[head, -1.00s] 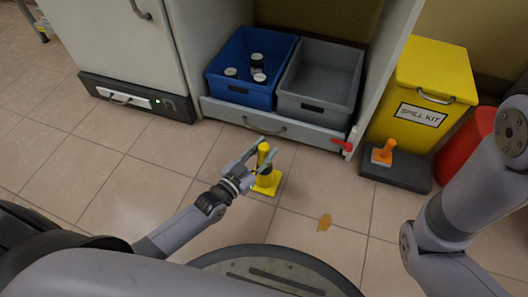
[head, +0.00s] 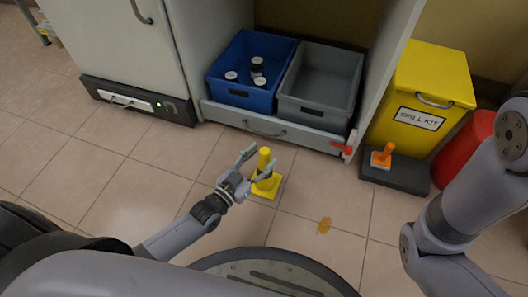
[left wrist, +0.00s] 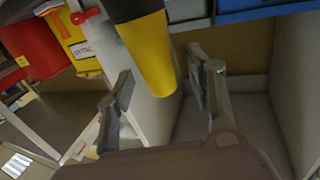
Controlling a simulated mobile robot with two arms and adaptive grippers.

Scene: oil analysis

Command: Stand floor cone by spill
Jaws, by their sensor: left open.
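The yellow floor cone (head: 264,184) stands upright on its square base on the tiles, with a dark band around it. The orange-brown spill (head: 324,225) lies flat on the floor to the right of the cone and nearer to me, clear of its base. My left gripper (head: 263,163) is open, its fingers spread at the cone's upper part; I cannot tell whether they touch it. In the left wrist view the cone (left wrist: 150,58) shows between and beyond the open fingers (left wrist: 160,68). My right arm is at the right, its gripper out of view.
A blue bin (head: 236,92) with several bottles and an empty grey bin (head: 318,111) sit in the cabinet behind the cone. A yellow spill kit box (head: 425,85) and an orange-handled object (head: 383,155) stand at the right. The floor around the spill is free.

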